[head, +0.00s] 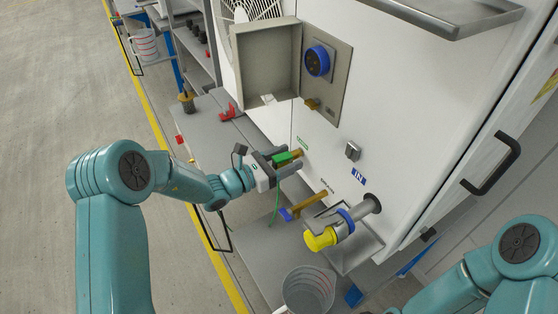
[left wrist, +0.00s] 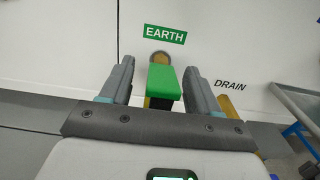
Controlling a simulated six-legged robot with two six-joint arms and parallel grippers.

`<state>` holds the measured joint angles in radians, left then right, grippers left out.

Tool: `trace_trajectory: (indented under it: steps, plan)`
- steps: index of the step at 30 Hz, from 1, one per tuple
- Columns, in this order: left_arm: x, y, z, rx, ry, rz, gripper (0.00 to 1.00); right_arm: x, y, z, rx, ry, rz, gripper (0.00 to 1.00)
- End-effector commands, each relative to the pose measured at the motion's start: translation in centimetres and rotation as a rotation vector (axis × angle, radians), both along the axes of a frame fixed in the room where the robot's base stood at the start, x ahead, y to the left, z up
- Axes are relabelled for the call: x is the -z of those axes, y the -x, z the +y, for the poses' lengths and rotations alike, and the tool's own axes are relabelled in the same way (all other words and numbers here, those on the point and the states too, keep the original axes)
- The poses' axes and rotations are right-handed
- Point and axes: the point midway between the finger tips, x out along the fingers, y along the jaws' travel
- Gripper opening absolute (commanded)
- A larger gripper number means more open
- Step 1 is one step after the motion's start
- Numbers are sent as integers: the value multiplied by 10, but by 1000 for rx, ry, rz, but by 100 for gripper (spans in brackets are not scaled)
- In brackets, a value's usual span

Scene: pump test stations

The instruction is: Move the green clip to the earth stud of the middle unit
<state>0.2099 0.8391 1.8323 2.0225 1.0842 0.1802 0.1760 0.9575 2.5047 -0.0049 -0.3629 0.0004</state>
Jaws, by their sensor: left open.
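The green clip (head: 283,158) is at the brass earth stud (head: 297,153) on the white unit's front. In the left wrist view the green clip (left wrist: 164,84) sits in front of the round stud (left wrist: 159,57), under the green EARTH label (left wrist: 165,34). My left gripper (head: 285,161) is open, with one finger on each side of the clip and visible gaps between. A thin green lead (head: 274,208) hangs down below it. The clip hides where it meets the stud. My right gripper is out of view; only its arm shows at lower right.
An open grey box (head: 268,63) and blue socket (head: 317,61) are above. A measuring jug (head: 308,289) stands below. Grey floor lies left.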

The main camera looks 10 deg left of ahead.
Motion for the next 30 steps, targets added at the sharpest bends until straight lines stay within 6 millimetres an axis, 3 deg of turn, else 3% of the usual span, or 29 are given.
trace_trajectory:
  steps: [5, 19, 24, 30]
  plan:
    - [0, 13, 14, -4, 0, 3, 61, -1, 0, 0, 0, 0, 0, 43]
    - [-1, 91, 92, -5, -1, 1, 61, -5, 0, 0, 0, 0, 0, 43]
    - [0, 108, 109, -3, -1, -1, 61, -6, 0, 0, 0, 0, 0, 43]
    - [0, 115, 114, 0, 0, 0, 61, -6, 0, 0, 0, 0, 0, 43]
